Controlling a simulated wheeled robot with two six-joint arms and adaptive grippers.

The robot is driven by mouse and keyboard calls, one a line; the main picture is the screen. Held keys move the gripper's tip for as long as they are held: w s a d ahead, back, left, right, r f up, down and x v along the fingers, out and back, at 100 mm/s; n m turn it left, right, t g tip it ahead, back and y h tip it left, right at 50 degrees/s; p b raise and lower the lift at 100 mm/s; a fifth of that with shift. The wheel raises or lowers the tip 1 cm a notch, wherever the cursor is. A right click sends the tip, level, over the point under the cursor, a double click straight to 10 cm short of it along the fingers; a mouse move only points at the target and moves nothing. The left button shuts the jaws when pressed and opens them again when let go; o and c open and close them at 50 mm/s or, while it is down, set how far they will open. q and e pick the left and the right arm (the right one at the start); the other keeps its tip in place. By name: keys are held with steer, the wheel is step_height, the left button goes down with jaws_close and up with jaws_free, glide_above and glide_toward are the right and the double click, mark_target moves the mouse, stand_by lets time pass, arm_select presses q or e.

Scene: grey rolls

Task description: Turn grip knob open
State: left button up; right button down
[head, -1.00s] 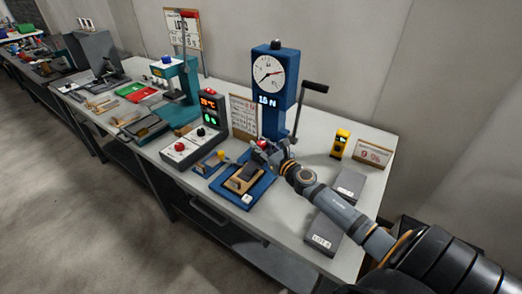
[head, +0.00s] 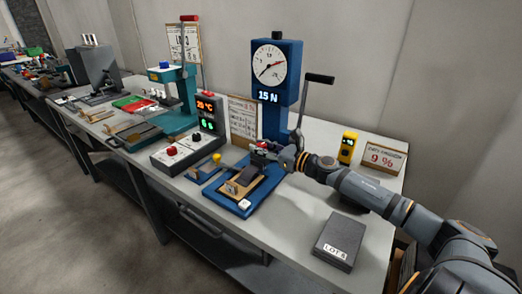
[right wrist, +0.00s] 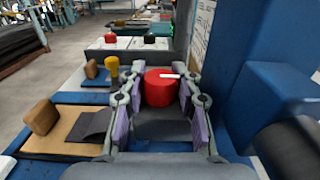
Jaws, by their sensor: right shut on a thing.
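The red grip knob (right wrist: 158,88) with a white pointer mark sits between the two purple-padded fingers of my right gripper (right wrist: 160,102) in the right wrist view. The pointer lies roughly crosswise, towards the right of that picture. In the head view my right gripper (head: 262,150) is at the foot of the blue test stand (head: 278,110), and the knob is mostly hidden there by the fingers. The gripper is shut on the knob. My left gripper is not in view.
The stand has a round dial (head: 270,66) and a black-handled lever (head: 319,79) close to my right arm. Its blue base (head: 222,200) carries a tan fixture. A grey LOT box (head: 338,242), yellow meter (head: 347,147) and control box (head: 186,154) stand nearby.

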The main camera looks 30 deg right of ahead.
steer(key=shift+f, duration=0.1)
stand_by(0.4)
steer(key=c, duration=1.2)
jaws_free()
steer(key=shift+s, duration=0.1)
